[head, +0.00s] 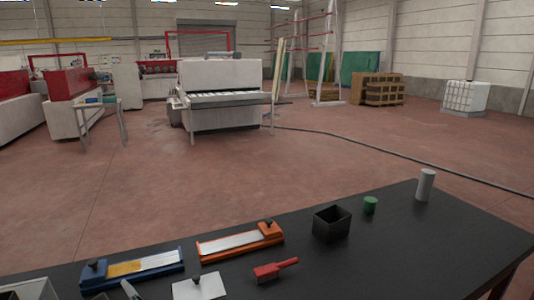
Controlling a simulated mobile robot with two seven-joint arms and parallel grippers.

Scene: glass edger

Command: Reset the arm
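Neither of my grippers shows in the head view, and no arm can be made out for sure. The black table (400,235) fills the lower part of the view. A blue-framed block (133,270) with a yellow strip and a dark knob lies at its left. An orange-framed block (240,241) with a pale strip lies right of it. A red-handled tool (274,269) lies near the front. A black open box (332,223), a green cylinder (370,205) and a white cylinder (425,185) stand towards the right.
A white plate (199,286) with a dark knob and a partly cut-off grey item (131,290) lie at the front left. A white machine (222,92) stands across the red floor. A dark cable (400,155) crosses the floor. The table's right part is mostly clear.

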